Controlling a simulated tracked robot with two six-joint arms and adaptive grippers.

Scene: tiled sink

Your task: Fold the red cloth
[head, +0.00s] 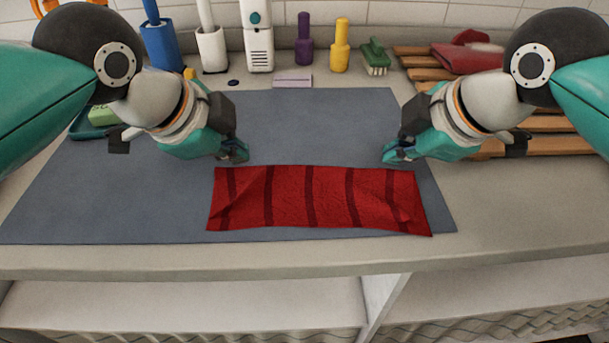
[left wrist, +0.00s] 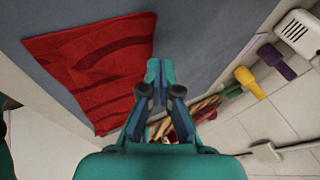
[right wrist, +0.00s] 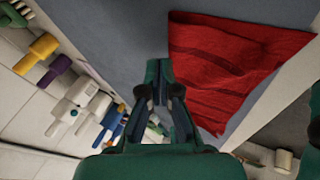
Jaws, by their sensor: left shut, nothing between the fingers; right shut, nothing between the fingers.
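The red cloth (head: 318,198) with darker stripes lies as a wide, low rectangle on the blue-grey mat (head: 110,190), near its front edge. Its right end shows a slanted crease and its lower right corner sticks out a little. My left gripper (head: 243,155) is shut and empty just beyond the cloth's far left edge. My right gripper (head: 388,158) is shut and empty just beyond the far right edge. The cloth also shows in the left wrist view (left wrist: 90,70) and the right wrist view (right wrist: 230,65), apart from the fingertips in both.
Along the back wall stand a blue holder (head: 162,45), a white dispenser (head: 258,38), purple (head: 304,45) and yellow (head: 340,50) bottles and a green brush (head: 375,57). A wooden rack (head: 545,124) with folded red cloth (head: 468,57) is at right.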

